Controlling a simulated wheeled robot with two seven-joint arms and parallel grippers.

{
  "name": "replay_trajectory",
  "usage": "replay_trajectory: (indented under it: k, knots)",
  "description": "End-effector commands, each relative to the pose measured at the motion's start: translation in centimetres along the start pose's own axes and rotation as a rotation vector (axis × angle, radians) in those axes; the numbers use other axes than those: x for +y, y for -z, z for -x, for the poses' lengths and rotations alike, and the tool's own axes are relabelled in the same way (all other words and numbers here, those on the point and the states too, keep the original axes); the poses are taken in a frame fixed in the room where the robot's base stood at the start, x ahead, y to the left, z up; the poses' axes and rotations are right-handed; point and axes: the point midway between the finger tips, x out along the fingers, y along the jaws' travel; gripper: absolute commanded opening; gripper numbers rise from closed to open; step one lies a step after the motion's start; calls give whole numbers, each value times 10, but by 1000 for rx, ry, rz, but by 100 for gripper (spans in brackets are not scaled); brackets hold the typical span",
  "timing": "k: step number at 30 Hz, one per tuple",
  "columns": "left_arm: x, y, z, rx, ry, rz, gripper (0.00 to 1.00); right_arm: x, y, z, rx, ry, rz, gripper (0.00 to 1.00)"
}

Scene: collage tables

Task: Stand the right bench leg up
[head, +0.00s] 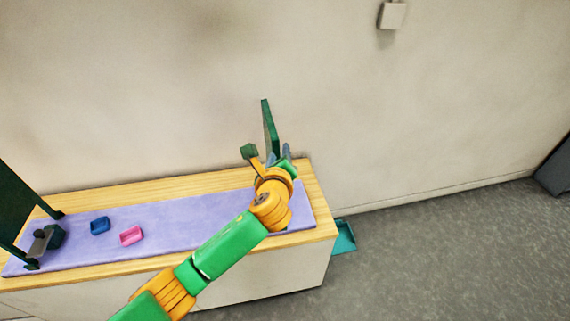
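The right bench leg (268,125) is a thin dark green board at the right end of the purple mat. It looks close to upright, with a slight lean. My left gripper (283,158) is at the lower part of this board, and my wrist hides the board's foot. I cannot tell whether its fingers are closed on the board or whether the foot touches the mat. Another dark green bench leg (14,205) stands at the left end of the mat. My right gripper is not in view.
The purple mat (180,225) lies on a wooden table (150,194) against a wall. A blue tray (99,226), a pink tray (131,236) and a dark grey object (46,240) are on its left half. A teal object (344,237) is beyond the table's right edge.

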Motion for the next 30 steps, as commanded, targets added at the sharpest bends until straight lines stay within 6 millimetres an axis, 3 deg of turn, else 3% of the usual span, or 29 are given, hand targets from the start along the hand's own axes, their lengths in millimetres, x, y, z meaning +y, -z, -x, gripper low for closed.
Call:
replay_trajectory:
  k: [24, 30]
  knots:
    - [-18, 6, 78, 1, 1, 1, 39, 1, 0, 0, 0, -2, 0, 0]
    - [-20, 6, 89, 0, 0, 0, 39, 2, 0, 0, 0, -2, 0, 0]
